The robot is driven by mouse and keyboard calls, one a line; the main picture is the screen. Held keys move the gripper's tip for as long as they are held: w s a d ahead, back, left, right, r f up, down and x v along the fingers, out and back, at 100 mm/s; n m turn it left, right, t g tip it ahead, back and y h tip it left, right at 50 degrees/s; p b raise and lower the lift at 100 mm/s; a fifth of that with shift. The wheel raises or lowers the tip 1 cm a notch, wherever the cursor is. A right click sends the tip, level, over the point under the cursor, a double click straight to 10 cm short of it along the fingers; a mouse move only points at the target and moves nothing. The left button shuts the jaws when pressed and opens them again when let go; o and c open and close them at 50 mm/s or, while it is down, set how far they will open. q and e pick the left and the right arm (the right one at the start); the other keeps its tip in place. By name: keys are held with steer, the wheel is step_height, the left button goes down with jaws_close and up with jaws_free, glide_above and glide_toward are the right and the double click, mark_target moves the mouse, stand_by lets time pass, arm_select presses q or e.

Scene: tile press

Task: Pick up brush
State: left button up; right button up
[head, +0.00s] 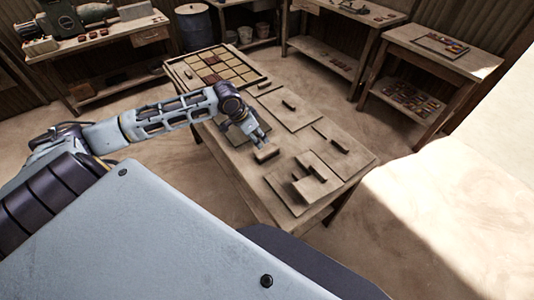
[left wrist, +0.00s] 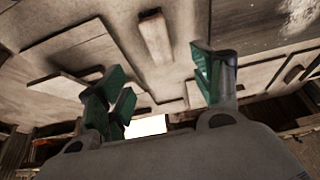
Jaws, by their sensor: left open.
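A small oblong wooden block (head: 266,153), which looks like the brush though I cannot make out bristles, lies on the work table (head: 222,138) near its left edge. My left gripper (head: 259,138) is open and empty, just above and behind this block. In the left wrist view the block (left wrist: 155,38) lies beyond the open green-padded fingers (left wrist: 162,88), between their lines and apart from them. My right gripper is not in view.
Flat boards (head: 290,108) with dark handles lie around the table. A tray of tiles (head: 215,68) sits at its far end. Side benches (head: 440,55) and a blue barrel (head: 194,27) stand at the back. Sandy floor is clear at the right.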

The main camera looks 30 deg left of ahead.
mark_target(267, 150)
arm_select(q)
steer(key=shift+f, duration=0.1)
steer(key=shift+x, duration=4.2)
steer(key=shift+w, duration=0.1)
steer(key=shift+p+x, duration=0.3)
steer(key=shift+x, duration=2.25)
steer(key=shift+f+p, duration=0.3)
steer(key=shift+c, duration=0.5)
steer(key=c, duration=1)
